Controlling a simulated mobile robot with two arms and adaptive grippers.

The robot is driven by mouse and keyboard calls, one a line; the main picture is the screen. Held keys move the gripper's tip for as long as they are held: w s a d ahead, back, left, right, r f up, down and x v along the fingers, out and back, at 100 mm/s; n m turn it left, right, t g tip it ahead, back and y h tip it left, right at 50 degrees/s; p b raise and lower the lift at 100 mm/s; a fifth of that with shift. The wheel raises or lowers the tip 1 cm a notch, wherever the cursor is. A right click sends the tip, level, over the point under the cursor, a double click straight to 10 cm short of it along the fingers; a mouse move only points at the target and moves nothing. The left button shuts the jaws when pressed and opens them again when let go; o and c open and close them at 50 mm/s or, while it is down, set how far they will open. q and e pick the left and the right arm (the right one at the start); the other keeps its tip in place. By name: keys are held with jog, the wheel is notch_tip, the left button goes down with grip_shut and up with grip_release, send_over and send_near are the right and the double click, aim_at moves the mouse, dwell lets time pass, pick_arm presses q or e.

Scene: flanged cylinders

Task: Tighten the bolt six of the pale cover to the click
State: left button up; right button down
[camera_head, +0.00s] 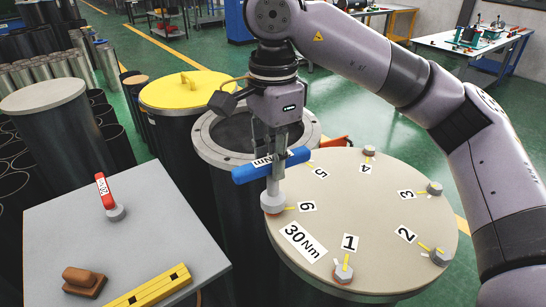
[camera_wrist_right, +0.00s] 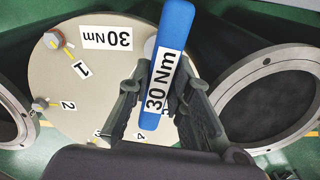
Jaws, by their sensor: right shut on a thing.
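The pale cover (camera_head: 375,220) is a round lid with numbered bolts around its rim and a "30 Nm" label; it also shows in the wrist view (camera_wrist_right: 85,95). My right gripper (camera_head: 277,145) is shut on a blue torque wrench (camera_head: 250,172) marked "30 Nm". In the wrist view the blue wrench (camera_wrist_right: 172,40) lies between the two fingers. The wrench's shaft stands upright over the place of bolt six, beside the label 6 (camera_head: 307,206). The wrench's lower end hides bolt six, so its seating is hard to tell. My left gripper is not in view.
A grey table (camera_head: 150,235) at the left holds a red-handled tool (camera_head: 104,190), a brown block (camera_head: 84,281) and a yellow bar (camera_head: 152,290). Behind the cover stands an open flanged cylinder (camera_head: 208,140); a yellow-lidded cylinder (camera_head: 185,92) stands beyond it.

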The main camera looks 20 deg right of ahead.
jog(key=shift+f+b, duration=0.5)
jog(key=shift+f, duration=0.15)
dwell(0.3)
jog(key=shift+f+m, duration=0.1)
jog(key=shift+m, duration=0.5)
jog(key=m, duration=0.9)
jog(key=shift+f, duration=0.1)
jog(key=m, duration=0.2)
jog(key=shift+m, duration=0.4)
jog(key=shift+s+f+m, duration=0.1)
jog(key=shift+m, duration=2.4)
